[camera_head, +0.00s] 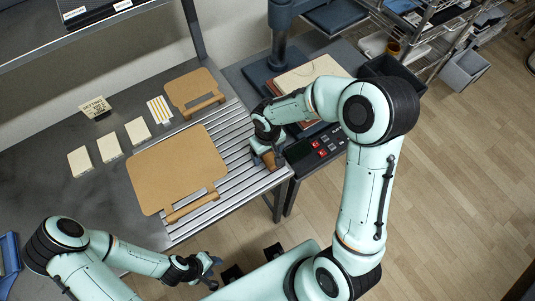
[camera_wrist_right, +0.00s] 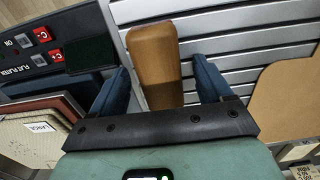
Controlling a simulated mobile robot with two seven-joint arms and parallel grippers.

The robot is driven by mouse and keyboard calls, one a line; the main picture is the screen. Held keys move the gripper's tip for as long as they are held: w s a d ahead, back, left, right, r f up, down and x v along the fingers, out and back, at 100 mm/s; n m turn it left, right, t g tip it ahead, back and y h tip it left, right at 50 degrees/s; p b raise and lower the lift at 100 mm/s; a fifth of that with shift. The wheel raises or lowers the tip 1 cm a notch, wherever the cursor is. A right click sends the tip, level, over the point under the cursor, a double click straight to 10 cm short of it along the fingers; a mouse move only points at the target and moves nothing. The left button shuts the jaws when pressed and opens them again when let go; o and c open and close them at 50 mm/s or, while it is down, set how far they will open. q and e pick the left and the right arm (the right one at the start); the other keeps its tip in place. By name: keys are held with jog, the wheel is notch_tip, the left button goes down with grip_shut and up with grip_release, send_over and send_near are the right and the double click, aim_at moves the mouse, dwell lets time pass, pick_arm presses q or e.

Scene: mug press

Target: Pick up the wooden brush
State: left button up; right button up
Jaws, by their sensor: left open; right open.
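The wooden brush (camera_head: 268,161) is at the right end of the slatted metal surface, partly hidden by my right gripper (camera_head: 266,150). In the right wrist view the brush (camera_wrist_right: 155,60) is a brown, upright-looking block between the two blue fingers of my right gripper (camera_wrist_right: 161,82). The fingers are open on either side of it, with a visible gap at each side. The lower end of the brush is hidden by the gripper's dark bar. My left gripper (camera_head: 210,271) is open and empty, low in the head view, off the table's front edge.
A large brown board (camera_head: 178,168) and a smaller one (camera_head: 194,92) lie left of the brush. Several pale tiles (camera_head: 109,147) lie further left. A press control panel (camera_head: 318,150) stands close on the right, across a narrow gap between the tables.

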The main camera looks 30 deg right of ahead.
jog(key=c, duration=1.1)
jog(key=shift+r, duration=0.1)
pick_arm(q)
jog(key=w+r+p, duration=0.2)
jog(key=shift+r, duration=0.3)
pick_arm(e)
notch_tip(320, 180, up, 20)
